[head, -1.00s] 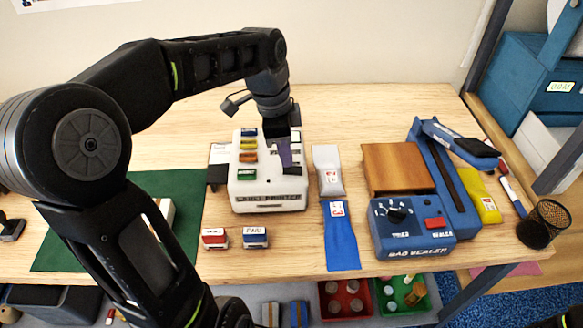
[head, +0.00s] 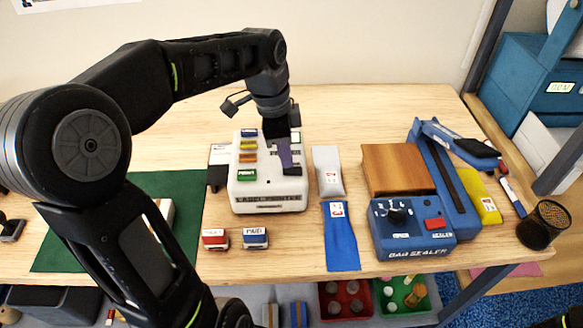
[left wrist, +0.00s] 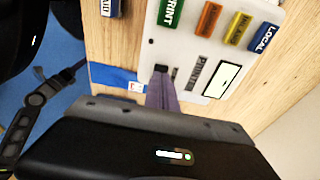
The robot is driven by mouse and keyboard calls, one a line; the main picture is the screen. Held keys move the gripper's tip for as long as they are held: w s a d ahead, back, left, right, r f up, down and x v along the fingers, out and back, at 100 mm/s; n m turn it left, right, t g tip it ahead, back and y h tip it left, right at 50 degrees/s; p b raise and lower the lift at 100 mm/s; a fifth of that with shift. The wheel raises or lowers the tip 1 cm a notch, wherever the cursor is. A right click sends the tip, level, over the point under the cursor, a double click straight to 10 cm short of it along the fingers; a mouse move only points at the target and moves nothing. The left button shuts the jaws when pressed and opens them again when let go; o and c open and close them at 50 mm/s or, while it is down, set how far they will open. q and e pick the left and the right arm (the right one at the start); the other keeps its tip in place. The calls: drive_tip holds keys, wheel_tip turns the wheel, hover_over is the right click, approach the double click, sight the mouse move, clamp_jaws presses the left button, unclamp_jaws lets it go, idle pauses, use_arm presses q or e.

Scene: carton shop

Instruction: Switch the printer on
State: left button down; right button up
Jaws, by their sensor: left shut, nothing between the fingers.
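The printer (head: 268,193) is a white box on the table. Blue, yellow, orange and green labelled keys (head: 248,152) run down its left side. In the left wrist view the printer's top (left wrist: 205,50) shows the word PRINTER, a pale display (left wrist: 222,79) and a small black part (left wrist: 161,69), which may be the switch. My left gripper (head: 287,158) is shut and empty over the printer's right side. Its purple fingers also show in the left wrist view (left wrist: 161,92), with tips right at the black part. I cannot tell if they touch it. My right gripper is not in view.
A red stamp (head: 214,239) and a blue stamp (head: 255,238) stand in front of the printer. Grey and blue pouches (head: 341,236) lie to its right, then the blue bag sealer (head: 412,240). A green mat (head: 62,245) lies at left.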

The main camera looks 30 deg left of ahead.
use_arm(q)
drive_tip(key=shift+f+b, duration=0.7)
drive_tip(key=shift+f, duration=0.2)
idle(0.9)
drive_tip(key=shift+r+p, duration=2.85)
drive_tip(key=shift+r, duration=0.75)
